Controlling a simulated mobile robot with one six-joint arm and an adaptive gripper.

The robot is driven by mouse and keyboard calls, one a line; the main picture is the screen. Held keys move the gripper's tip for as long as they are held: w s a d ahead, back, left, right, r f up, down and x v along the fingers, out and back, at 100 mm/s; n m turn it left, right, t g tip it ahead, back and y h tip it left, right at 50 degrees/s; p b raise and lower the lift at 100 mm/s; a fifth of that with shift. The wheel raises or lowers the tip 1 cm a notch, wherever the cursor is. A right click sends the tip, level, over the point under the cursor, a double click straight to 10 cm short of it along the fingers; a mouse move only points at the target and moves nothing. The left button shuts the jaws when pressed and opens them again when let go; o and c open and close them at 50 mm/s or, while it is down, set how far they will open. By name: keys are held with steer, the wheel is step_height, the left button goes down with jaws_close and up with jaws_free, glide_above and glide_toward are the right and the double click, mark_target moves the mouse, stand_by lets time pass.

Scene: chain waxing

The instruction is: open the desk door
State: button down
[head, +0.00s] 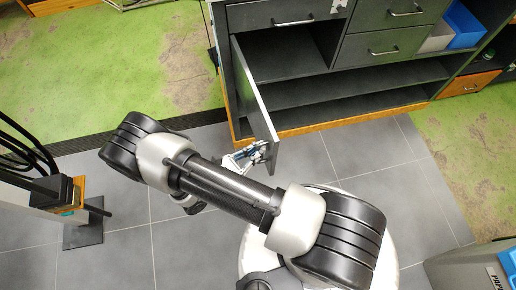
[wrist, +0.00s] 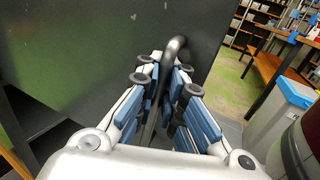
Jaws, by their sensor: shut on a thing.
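The desk door (head: 256,100) is a dark grey panel, hinged at its left side. It stands swung out from the desk (head: 375,17), and the shelf space behind it shows. In the wrist view the door's face (wrist: 95,50) fills the left and middle. A dark curved bar handle (wrist: 177,44) sticks out from it. My gripper (wrist: 165,82) is shut on this handle, with blue-padded fingers on both sides of the bar.
The desk has drawers with bar handles (head: 384,52) and blue and white bins (head: 463,24) at right. Grey tiled floor (head: 120,235) is free to the left. A post on a dark foot (head: 83,226) stands at left. A grey bin (head: 468,268) is at bottom right.

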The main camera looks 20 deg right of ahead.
steer(key=shift+s+d+f, duration=0.1)
steer(key=shift+s+d, duration=0.05)
steer(key=shift+s, duration=0.05)
steer(key=c, duration=2)
jaws_free()
steer(key=v, duration=1.2)
